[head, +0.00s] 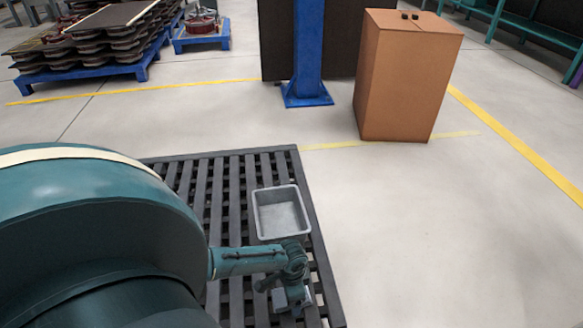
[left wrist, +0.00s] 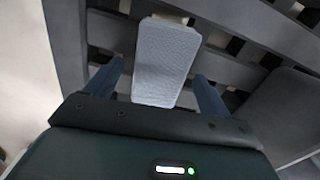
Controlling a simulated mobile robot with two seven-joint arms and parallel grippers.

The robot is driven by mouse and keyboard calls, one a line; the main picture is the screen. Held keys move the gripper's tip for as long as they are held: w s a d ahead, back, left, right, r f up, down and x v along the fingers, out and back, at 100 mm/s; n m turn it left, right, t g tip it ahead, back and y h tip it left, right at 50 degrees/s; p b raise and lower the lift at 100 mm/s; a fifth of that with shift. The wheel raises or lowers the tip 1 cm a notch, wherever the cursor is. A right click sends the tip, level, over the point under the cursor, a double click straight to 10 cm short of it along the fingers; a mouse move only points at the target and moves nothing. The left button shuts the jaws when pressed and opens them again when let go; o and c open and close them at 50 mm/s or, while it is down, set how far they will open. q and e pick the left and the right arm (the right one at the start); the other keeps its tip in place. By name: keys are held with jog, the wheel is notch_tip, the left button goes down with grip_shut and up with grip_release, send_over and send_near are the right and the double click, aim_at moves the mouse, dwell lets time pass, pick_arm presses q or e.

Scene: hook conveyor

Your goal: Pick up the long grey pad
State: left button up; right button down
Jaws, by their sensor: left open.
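The long grey pad (left wrist: 165,62) lies lengthwise between the two blue fingers of my left gripper (left wrist: 158,70) in the left wrist view. A gap shows on each side of it, so the fingers are open around or above it; I cannot tell their height over it. In the head view my left gripper (head: 288,290) is over the dark slatted platform, and a bit of the grey pad (head: 279,300) shows beneath it, mostly hidden. My right gripper is not in view.
A grey open tray (head: 259,225) sits on the slatted platform (head: 232,190) just beyond my left gripper; it looks empty. A brown box (head: 405,80) and a blue post (head: 308,60) stand farther back. The floor to the right is clear.

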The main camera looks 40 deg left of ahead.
pick_arm(q)
jog(key=shift+c, duration=0.5)
jog(key=c, duration=1)
jog(key=shift+r, duration=0.1)
